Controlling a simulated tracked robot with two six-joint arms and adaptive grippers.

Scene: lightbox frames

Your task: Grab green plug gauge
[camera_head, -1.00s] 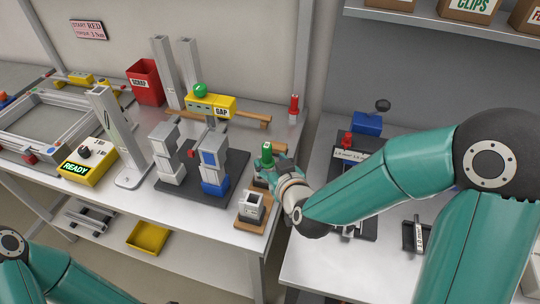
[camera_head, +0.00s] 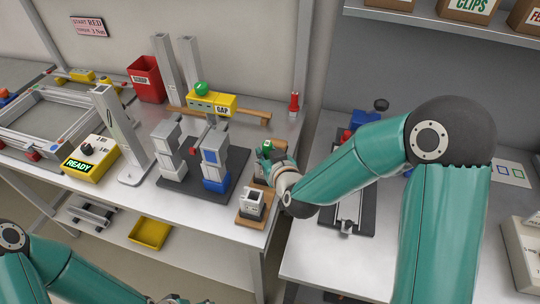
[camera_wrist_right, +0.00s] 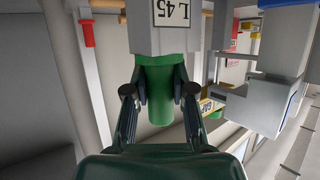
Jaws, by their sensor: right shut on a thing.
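The green plug gauge (camera_head: 265,149) is near the right edge of the left table, and my right gripper (camera_head: 267,163) partly hides it in the head view. In the right wrist view its green handle (camera_wrist_right: 159,98) sits between the two fingers of my right gripper (camera_wrist_right: 160,82), which are closed on it from both sides. Beyond the handle a grey block (camera_wrist_right: 165,35) marked "L 45" shows. I cannot tell whether the gauge is lifted off its support.
A wooden stand with a grey block (camera_head: 251,203) is just in front of the gripper. A dark fixture plate (camera_head: 198,190) with grey and blue blocks lies to the left. A red object (camera_head: 294,104) stands behind. A gap separates this table from the right one.

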